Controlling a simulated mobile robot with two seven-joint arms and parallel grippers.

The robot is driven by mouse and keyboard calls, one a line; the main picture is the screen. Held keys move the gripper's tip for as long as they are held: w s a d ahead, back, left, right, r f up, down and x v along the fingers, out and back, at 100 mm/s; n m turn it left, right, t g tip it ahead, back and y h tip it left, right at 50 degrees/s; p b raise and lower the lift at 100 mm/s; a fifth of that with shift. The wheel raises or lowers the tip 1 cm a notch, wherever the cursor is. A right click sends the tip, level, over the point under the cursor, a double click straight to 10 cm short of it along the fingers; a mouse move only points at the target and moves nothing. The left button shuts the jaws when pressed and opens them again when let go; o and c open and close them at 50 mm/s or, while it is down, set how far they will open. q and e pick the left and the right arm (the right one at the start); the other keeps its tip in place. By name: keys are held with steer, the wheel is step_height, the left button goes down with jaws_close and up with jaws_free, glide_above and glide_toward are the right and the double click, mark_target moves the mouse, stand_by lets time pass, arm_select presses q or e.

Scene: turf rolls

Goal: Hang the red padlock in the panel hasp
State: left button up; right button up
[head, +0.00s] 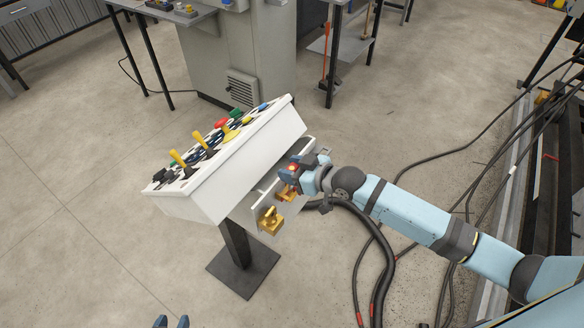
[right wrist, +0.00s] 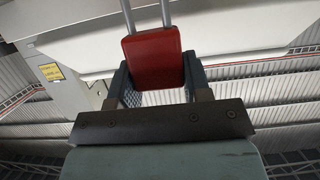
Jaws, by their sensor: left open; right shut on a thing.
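My right gripper (head: 306,167) is at the right end of the control console's front ledge, shut on the red padlock. In the right wrist view the padlock's red body (right wrist: 153,58) sits between the fingers of the right gripper (right wrist: 155,85), with its two grey shackle legs running up out of the picture. In the head view only a small red patch of the padlock (head: 292,168) shows. The shackle's top and the hasp are hidden, so I cannot tell whether they meet. My left gripper (head: 171,322) shows only its two fingertips, apart and empty, at the bottom edge.
The white console (head: 228,172) stands on a dark post and bears yellow levers and coloured buttons. Brass-coloured pieces (head: 270,221) hang along its lower ledge. Black cables (head: 386,262) lie on the floor to the right. Floor to the left is clear.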

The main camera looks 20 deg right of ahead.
stand_by(0.4)
steer(key=shift+f+b, duration=1.35)
steer(key=shift+f, duration=1.25)
steer(key=o, duration=1.1)
steer(key=shift+r, duration=0.1)
steer(key=shift+c, duration=0.2)
steer(key=v, duration=1.3)
steer(key=shift+s+d+b, duration=0.2)
steer(key=shift+s+b, duration=0.15)
steer(key=shift+b, duration=0.05)
steer(key=shift+r, duration=0.1)
